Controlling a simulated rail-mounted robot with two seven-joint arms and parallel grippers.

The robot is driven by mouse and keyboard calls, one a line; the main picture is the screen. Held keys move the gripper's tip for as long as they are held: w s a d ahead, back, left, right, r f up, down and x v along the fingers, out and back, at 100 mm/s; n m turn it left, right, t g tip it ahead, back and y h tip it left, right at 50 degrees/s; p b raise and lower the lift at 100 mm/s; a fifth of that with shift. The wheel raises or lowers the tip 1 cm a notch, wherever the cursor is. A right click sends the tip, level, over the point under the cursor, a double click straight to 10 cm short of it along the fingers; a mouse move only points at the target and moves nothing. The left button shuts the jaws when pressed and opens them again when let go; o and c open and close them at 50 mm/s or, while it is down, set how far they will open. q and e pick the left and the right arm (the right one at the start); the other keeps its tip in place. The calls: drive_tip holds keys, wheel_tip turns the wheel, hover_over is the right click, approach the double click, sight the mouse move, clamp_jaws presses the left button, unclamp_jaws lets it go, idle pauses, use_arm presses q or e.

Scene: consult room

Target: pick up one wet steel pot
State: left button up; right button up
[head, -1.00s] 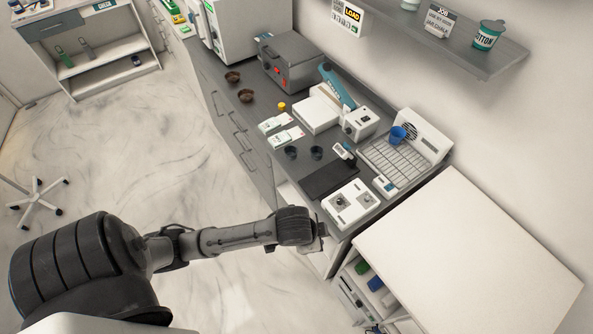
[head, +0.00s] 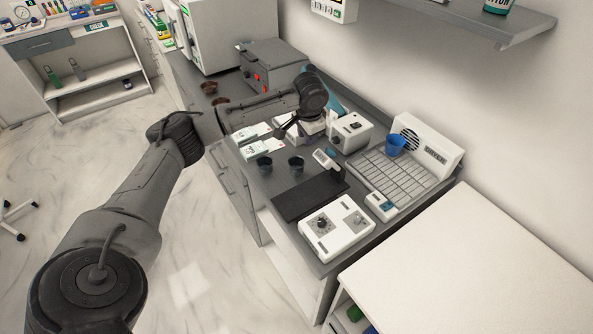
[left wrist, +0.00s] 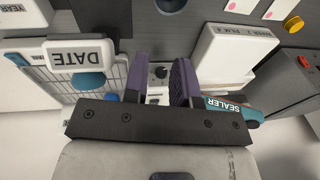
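Two small dark pots, a left one (head: 264,165) and a right one (head: 296,164), stand upright and apart on the grey counter. I cannot tell whether they are steel or wet. Part of one dark pot (left wrist: 171,5) shows at the top edge of the left wrist view. My left gripper (head: 284,131) is above the counter, beyond the pots, near the sealer. Its two fingers (left wrist: 160,82) are apart in the left wrist view, with nothing held between them. My right gripper is not in view.
Two brown bowls (head: 220,102) stand farther back. The white tabletop (head: 480,260) is clear.

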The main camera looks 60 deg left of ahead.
use_arm(q)
wheel_tip(320, 180, down, 3)
drive_tip(key=s+n+g+h, duration=0.1)
drive_tip(key=b, duration=0.1)
hover_over(300, 173)
wheel_tip(300, 173, down, 5)
drive_tip(key=shift+w+d+f, duration=0.1)
drive_tip(key=shift+f, duration=0.05)
drive_tip(key=shift+a+f+b, duration=0.2)
drive_tip(key=shift+f+b, duration=0.2)
drive_tip(key=shift+f, duration=1.35)
drive_tip(key=shift+a+f+b, duration=0.15)
drive_tip(key=shift+f+b, duration=0.25)
drive_tip(key=shift+f, duration=1.3)
clamp_jaws()
